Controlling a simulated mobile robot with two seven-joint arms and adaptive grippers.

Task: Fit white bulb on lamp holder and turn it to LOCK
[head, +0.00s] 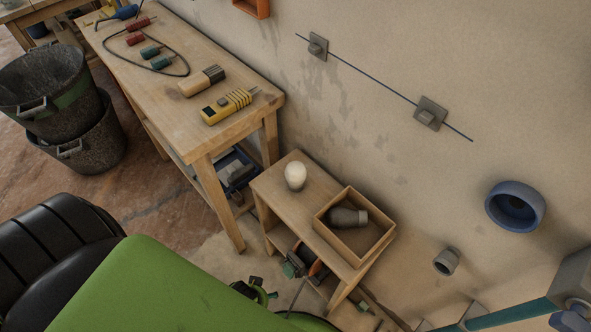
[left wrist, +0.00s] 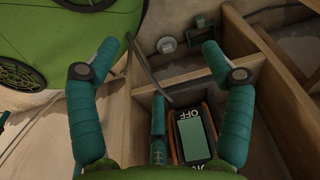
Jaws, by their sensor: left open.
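The white bulb (head: 295,175) stands upright on top of the small wooden stand, left of an open box. My left gripper shows in the left wrist view (left wrist: 160,48), its two teal fingers spread with nothing between the tips. The white bulb is not in that view. A blue ring-shaped fitting (head: 515,206) and a grey cup-shaped fitting (head: 446,261) are on the wall at the right; I cannot tell which is the lamp holder. No LOCK marking is readable. My right gripper is not in view.
The wooden box (head: 387,243) holds a dark grey bulb-shaped object (head: 347,217). A device with a screen (left wrist: 192,137), marked OFF, sits in a wooden compartment. The workbench (head: 180,110) holds a yellow tool (head: 228,106). Black buckets (head: 90,147) stand at left. Wall between is clear.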

